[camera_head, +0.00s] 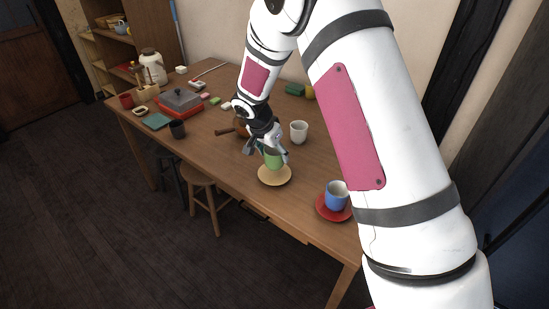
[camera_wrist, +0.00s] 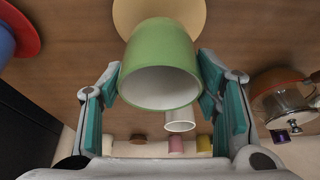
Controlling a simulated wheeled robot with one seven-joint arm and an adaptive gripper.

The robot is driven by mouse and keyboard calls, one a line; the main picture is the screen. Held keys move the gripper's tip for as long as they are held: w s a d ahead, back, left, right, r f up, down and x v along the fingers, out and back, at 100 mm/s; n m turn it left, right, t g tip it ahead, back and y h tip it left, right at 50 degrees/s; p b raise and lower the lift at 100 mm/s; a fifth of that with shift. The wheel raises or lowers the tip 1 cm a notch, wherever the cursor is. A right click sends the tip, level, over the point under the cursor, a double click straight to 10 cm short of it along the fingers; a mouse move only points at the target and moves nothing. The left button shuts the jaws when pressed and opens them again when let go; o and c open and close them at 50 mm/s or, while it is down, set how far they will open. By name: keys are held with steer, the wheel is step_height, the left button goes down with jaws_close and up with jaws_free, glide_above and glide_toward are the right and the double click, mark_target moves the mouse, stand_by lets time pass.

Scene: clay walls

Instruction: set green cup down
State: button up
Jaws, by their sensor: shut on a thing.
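The green cup (camera_head: 272,160) is in my gripper (camera_head: 268,150), over a pale yellow saucer (camera_head: 275,178) near the table's front edge. In the wrist view the green cup (camera_wrist: 160,50) sits between the two teal-padded fingers of my gripper (camera_wrist: 162,92), its open mouth toward the camera. The yellow saucer (camera_wrist: 128,10) shows just beyond the cup's base. The cup looks upright in the head view. I cannot tell whether its base touches the saucer.
A blue cup (camera_head: 337,196) stands on a red saucer (camera_head: 328,212) to the right. A white cup (camera_head: 299,131) stands behind, and a pot (camera_wrist: 280,98) is close by. A dark cup (camera_head: 178,129) is at the left. The wooden table (camera_head: 220,160) is bare left of the yellow saucer.

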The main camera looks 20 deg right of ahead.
steer(key=shift+f, duration=1.25)
steer(key=shift+f, duration=0.1)
steer(key=o, duration=1.2)
